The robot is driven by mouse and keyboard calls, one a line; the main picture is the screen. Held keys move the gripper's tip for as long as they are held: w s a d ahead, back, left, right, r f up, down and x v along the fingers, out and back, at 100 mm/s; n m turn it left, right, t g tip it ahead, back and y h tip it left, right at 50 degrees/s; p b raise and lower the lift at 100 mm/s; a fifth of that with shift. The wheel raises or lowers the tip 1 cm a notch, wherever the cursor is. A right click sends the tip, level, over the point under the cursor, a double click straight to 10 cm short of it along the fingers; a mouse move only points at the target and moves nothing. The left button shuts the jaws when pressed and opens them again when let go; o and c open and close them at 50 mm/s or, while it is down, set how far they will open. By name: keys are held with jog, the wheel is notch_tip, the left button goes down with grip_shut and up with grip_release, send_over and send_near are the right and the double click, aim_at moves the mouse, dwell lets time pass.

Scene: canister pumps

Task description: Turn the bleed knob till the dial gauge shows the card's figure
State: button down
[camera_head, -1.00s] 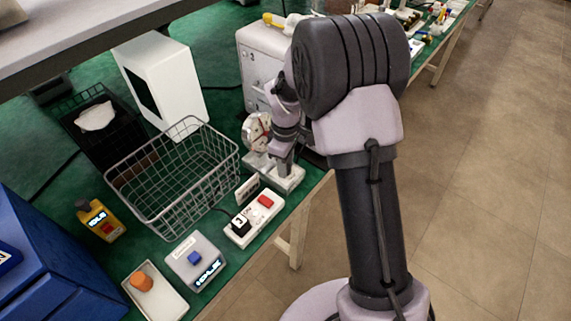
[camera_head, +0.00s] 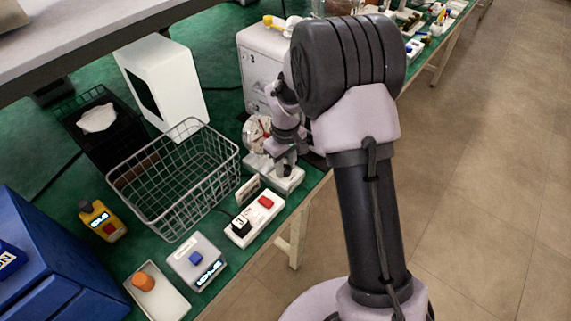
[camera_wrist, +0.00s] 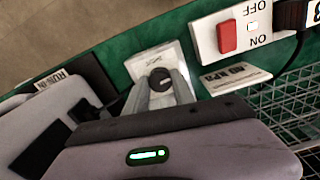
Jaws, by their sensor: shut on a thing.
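The bleed knob (camera_wrist: 160,78) is a round dark knob on a small pale base, seen in the wrist view; the base (camera_head: 289,184) also shows in the head view. My gripper (camera_wrist: 160,90) is shut on the knob, one grey finger on each side of it. In the head view my gripper (camera_head: 286,166) points down at the base. The dial gauge (camera_head: 254,132) stands just behind, partly covered by my wrist; its reading is too small to tell. The card (camera_wrist: 236,77) lies beside the base, its print upside down and blurred; it also shows in the head view (camera_head: 247,191).
A white power strip (camera_head: 250,222) with a red switch lies in front of the card. A wire basket (camera_head: 170,178) stands to the left. A grey box (camera_head: 262,60) stands behind the gauge. The bench edge is close on the right, with open floor beyond.

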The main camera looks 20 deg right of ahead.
aim_at(286, 168)
jog(key=shift+m, duration=0.6)
jog(key=c, duration=1.1)
grip_release()
jog(key=shift+o, duration=0.2)
jog(key=shift+r, duration=0.1)
notch_tip(286, 168, up, 17)
jog(key=p, duration=0.7)
jog(key=shift+r, duration=0.1)
